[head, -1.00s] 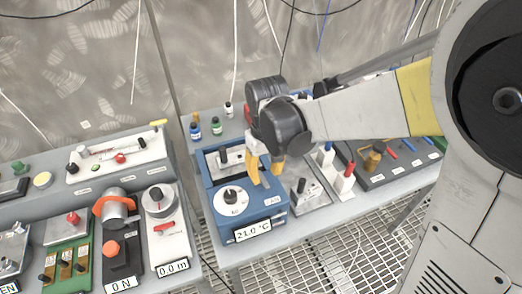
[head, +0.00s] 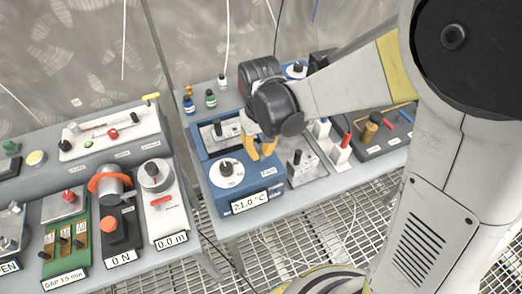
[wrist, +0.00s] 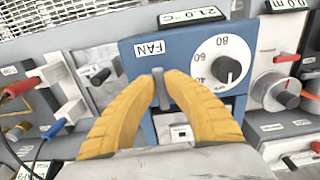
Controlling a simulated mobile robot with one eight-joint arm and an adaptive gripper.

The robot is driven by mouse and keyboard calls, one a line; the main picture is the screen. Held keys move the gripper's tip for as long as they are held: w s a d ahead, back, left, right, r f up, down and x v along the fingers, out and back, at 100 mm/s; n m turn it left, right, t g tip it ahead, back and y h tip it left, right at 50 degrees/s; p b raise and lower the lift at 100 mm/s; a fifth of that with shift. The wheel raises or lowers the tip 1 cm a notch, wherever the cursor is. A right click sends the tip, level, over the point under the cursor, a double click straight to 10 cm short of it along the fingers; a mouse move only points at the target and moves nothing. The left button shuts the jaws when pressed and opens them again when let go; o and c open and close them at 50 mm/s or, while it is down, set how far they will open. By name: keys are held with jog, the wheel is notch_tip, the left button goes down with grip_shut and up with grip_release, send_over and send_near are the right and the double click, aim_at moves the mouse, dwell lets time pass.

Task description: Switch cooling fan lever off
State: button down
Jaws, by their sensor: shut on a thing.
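The blue cooling unit (head: 219,205) stands on the right-hand bench, with a white dial (head: 226,173) and a display (head: 250,203) reading 21.0 °C. In the wrist view its blue panel (wrist: 190,40) carries a FAN label (wrist: 149,48). A grey fan lever (wrist: 160,88) sticks up beside that label, between my yellow fingertips. My gripper (wrist: 161,80) is shut on the lever. In the head view my gripper (head: 260,150) is over the right part of the blue unit, and its wrist hides the lever.
A small grey switch box (head: 303,165) and red and blue plugs stand close to the right of the blue unit. A left bench holds several devices, including a force unit (head: 120,256) reading 0 N. Grating floor (head: 320,225) lies in front.

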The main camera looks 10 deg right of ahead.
aim_at(260, 153)
jog(key=shift+m, duration=0.3)
jog(key=c, duration=1.4)
grip_release()
jog(key=shift+a, duration=0.1)
notch_tip(260, 153, up, 12)
